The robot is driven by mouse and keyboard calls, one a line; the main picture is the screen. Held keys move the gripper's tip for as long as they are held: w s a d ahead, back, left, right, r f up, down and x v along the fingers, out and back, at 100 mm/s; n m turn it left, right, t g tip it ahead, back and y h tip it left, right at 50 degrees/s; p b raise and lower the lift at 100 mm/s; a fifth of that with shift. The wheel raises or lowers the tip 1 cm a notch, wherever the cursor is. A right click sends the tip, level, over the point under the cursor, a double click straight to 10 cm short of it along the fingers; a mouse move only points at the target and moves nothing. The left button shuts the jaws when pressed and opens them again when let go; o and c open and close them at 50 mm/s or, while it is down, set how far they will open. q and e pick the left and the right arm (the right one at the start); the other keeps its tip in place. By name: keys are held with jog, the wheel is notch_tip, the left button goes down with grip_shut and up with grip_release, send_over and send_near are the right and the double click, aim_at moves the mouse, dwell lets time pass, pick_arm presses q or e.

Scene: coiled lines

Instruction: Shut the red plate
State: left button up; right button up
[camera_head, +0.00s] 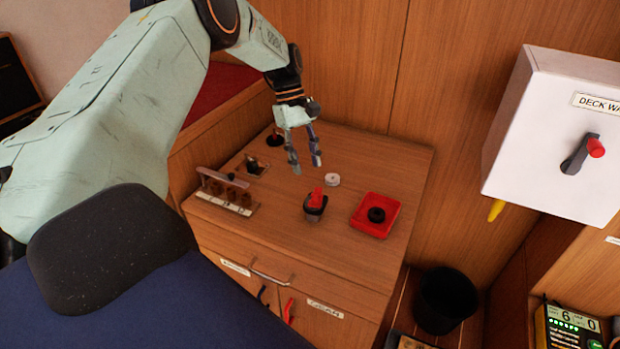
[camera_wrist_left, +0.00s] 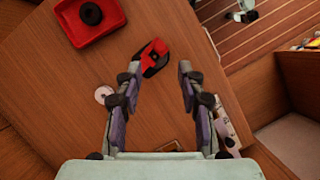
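A small red plate (camera_head: 317,195) stands up from a black base (camera_head: 315,211) on the wooden cabinet top. In the left wrist view the red plate (camera_wrist_left: 153,50) shows beside its black base (camera_wrist_left: 153,69), just beyond my left fingertips. My left gripper (camera_head: 306,166) is open and empty, pointing down above the cabinet top, a little behind the plate. In the left wrist view the fingers of my left gripper (camera_wrist_left: 160,72) are spread apart, with clear space between them. My right gripper is not in view.
A red tray (camera_head: 361,222) with a black ring (camera_head: 376,215) lies right of the plate. A white disc (camera_head: 333,180) lies behind it. A row of brown sockets (camera_head: 225,190) is at the left. A white box (camera_head: 545,140) with a red-tipped lever hangs at the right.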

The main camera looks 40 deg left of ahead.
pick_arm(q)
jog(key=shift+v, duration=2)
